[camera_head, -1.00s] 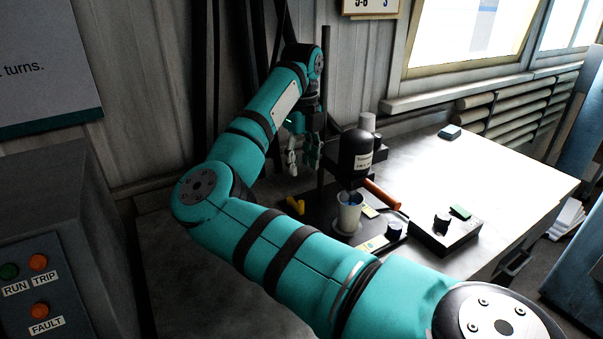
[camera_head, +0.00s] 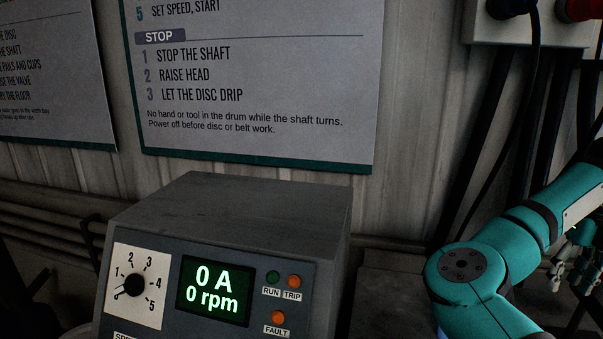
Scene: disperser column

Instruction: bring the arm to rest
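My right arm (camera_head: 500,270), teal with dark bands, comes in at the lower right and bends at an elbow joint. Its forearm rises to the right edge, where the picture cuts it off. My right gripper (camera_head: 573,275) hangs at the right edge, partly cut off. Its fingers look spread apart, with nothing seen between them. My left gripper is not in view.
A grey control box (camera_head: 240,215) stands at the lower middle, left of my arm. Its display (camera_head: 212,291) reads 0 A and 0 rpm; a speed dial (camera_head: 134,286) sits beside it. A STOP instruction sign (camera_head: 255,80) hangs on the wall. Dark uprights stand behind my arm.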

